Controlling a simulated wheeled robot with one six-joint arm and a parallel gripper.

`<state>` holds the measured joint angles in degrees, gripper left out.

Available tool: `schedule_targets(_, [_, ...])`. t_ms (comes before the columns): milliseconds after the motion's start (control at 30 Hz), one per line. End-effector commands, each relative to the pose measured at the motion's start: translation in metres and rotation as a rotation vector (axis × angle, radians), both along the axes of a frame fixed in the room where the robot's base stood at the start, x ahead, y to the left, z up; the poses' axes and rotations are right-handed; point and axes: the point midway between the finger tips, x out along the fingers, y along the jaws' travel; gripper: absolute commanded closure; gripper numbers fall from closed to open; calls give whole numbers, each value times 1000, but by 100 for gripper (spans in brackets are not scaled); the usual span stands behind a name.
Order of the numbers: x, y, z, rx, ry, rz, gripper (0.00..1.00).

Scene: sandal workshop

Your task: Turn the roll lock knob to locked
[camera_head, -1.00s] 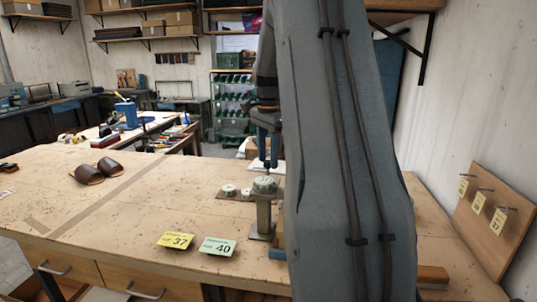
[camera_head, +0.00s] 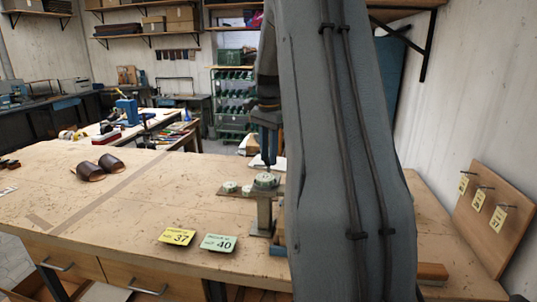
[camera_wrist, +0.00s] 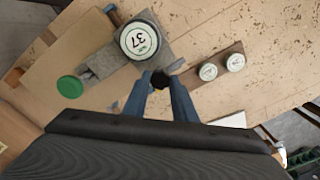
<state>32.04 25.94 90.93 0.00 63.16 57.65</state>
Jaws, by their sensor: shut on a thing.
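In the wrist view, my gripper (camera_wrist: 161,83) has its two blue fingers closed around a small dark knob (camera_wrist: 160,78), likely the roll lock knob. The knob is mostly hidden between the fingertips, so its setting cannot be read. Just beyond it is a round green-rimmed dial marked 37 (camera_wrist: 139,40) on a grey metal plate. In the head view, my gripper (camera_head: 267,163) points down just behind the green-topped metal stand (camera_head: 264,210) on the bench, and the knob is hidden there.
Two small round weights or dials (camera_wrist: 208,71) sit on a strip beside the stand. A green disc (camera_wrist: 70,87) lies on the other side. Cards marked 37 (camera_head: 177,237) and 40 (camera_head: 218,243) lie in front. Brown sandals (camera_head: 97,167) are at left; the middle of the bench is clear.

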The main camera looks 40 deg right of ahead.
Motion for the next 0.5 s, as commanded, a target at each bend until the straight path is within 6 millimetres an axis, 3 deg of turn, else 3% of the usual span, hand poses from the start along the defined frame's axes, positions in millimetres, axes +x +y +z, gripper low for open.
schedule_targets(500, [0, -1, 1, -1, 0, 442, 98])
